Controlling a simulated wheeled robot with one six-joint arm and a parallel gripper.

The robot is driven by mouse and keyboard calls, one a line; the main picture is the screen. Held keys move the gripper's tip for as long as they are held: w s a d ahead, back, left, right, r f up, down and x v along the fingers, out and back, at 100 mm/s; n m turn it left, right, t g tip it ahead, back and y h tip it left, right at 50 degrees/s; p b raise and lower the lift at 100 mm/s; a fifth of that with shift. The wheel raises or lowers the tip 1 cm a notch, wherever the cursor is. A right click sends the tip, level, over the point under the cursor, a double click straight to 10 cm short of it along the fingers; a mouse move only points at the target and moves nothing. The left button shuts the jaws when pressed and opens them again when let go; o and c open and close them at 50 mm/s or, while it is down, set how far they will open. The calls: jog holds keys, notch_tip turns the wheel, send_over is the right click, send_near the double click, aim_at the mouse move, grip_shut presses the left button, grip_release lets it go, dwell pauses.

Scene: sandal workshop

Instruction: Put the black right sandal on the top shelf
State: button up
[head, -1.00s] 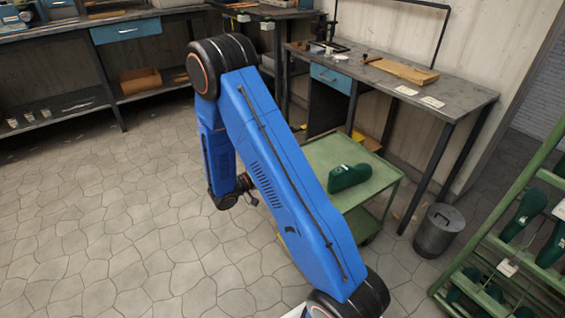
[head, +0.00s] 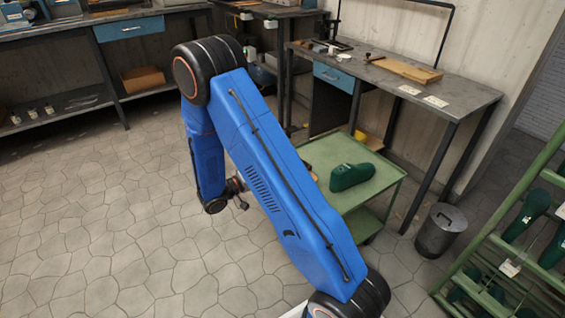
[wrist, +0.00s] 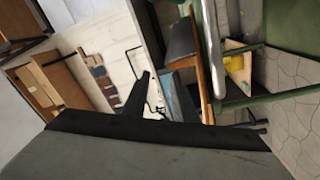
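I cannot pick out a black sandal in either view. A dark green sandal or shoe form (head: 352,175) lies on the top of the green cart (head: 388,181), right of my arm. My gripper (head: 240,194) hangs low behind my blue arm in the head view, left of the cart. It is small and partly hidden there, so its fingers and anything in them cannot be made out.
A green rack (head: 471,268) with several dark green sandals stands at the right edge. A grey bin (head: 440,232) stands between cart and rack. A workbench (head: 455,100) is behind the cart. The tiled floor at the left is clear.

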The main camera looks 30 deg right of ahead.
jog(key=a, duration=0.6)
jog(key=s+d+r+g+y, duration=0.2)
jog(key=s+r+y, duration=0.35)
jog(key=s, duration=0.35)
jog(key=s+d+r+g+y, duration=0.25)
jog(key=s+r+y, duration=0.3)
jog(key=s, duration=0.35)
jog(key=s+a+r+n+t+y, duration=0.5)
jog(key=s+a+r+t+y, duration=0.3)
jog(key=s, duration=0.4)
jog(key=shift+a+r+t, duration=0.35)
jog(key=shift+a, duration=0.4)
